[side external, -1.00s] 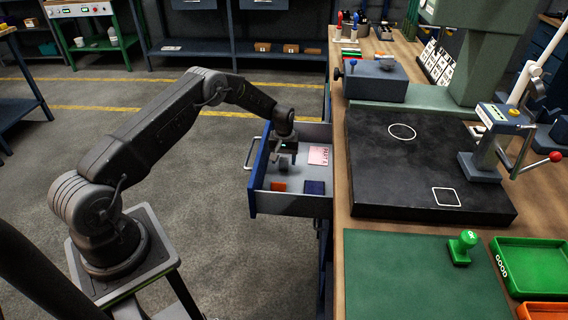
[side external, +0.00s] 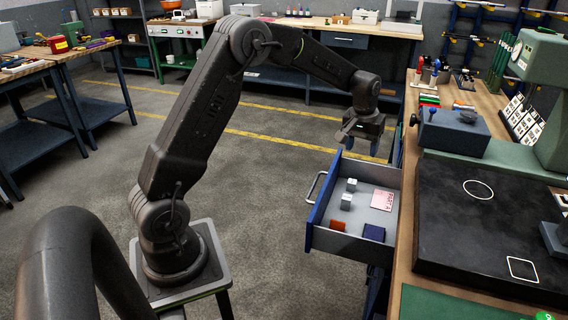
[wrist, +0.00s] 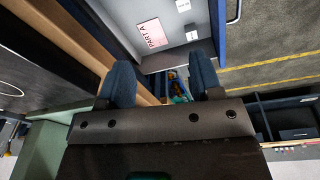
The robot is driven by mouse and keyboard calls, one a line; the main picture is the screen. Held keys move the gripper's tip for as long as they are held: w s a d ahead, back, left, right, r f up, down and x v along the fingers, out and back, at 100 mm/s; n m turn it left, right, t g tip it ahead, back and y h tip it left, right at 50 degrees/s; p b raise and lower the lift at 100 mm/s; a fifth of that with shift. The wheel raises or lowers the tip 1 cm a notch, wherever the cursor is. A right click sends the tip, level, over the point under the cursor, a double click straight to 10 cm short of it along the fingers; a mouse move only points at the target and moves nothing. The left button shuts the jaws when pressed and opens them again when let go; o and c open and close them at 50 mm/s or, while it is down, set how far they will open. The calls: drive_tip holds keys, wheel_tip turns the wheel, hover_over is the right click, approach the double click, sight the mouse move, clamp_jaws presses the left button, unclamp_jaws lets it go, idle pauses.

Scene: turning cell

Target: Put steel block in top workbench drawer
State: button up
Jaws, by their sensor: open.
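The top workbench drawer (side external: 318,212) is pulled open, with a blue front and grey inside. Two small light-grey metallic blocks stand apart in it near the front: one farther from the camera (side external: 351,184) and one nearer (side external: 346,202). I cannot tell for certain which is the steel block. Both also show as pale shapes in the wrist view, one at the top edge (wrist: 183,5) and one lower (wrist: 191,32). My gripper (side external: 361,149) is open and empty, raised above the drawer's far side. Its two blue-grey fingers are spread in the wrist view (wrist: 161,68).
The drawer also holds a pink PART A card (side external: 384,200), an orange block (side external: 339,225) and a navy block (side external: 374,232). The workbench (side external: 408,245) borders it on the right, bearing a black plate (side external: 480,235). Floor is clear left of the drawer.

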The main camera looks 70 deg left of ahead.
drive_tip(key=s+d+r+m+t, duration=0.1)
drive_tip(key=s+d+r+m, duration=0.1)
drive_tip(key=s+d+r, duration=0.45)
drive_tip(key=s+d+r+m+t, duration=0.1)
drive_tip(key=s+d+r+m, duration=0.15)
drive_tip(key=s+r, duration=0.55)
drive_tip(key=s+d+f+m+t, duration=0.1)
drive_tip(key=s+d, duration=0.1)
drive_tip(key=s, duration=0.6)
drive_tip(key=s+d+f+m+t, duration=0.1)
drive_tip(key=s+d, duration=0.2)
drive_tip(key=s, duration=0.5)
drive_tip(key=shift+d+f, duration=0.15)
drive_tip(key=shift+f, duration=0.15)
